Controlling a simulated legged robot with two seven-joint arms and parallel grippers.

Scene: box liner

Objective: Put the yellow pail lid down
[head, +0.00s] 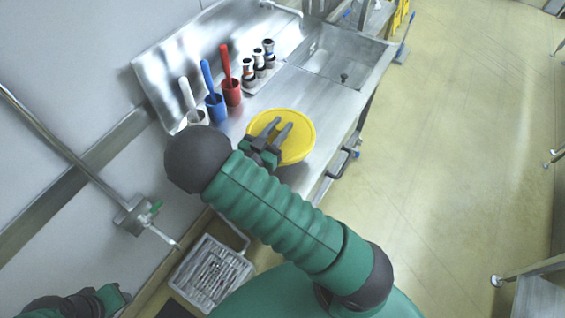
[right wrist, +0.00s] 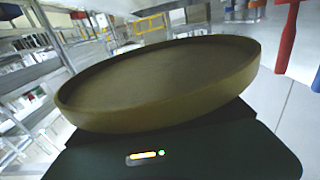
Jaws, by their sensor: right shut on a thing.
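The yellow pail lid (head: 301,127) is a round disc over the near part of the steel counter in the head view. My right gripper (head: 277,126) reaches onto it from the near left, with both fingers lying over its face, and is shut on it. In the right wrist view the lid (right wrist: 160,82) fills the middle, dull olive in the shade, with a raised rim. I cannot tell whether the lid touches the counter or is held above it.
On the counter (head: 322,103) left of the lid stand white, blue (head: 214,104) and red (head: 231,91) cups with brushes, and a rack of small bottles (head: 258,62). A sink (head: 342,55) is beyond. A grey basket (head: 212,272) sits below.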

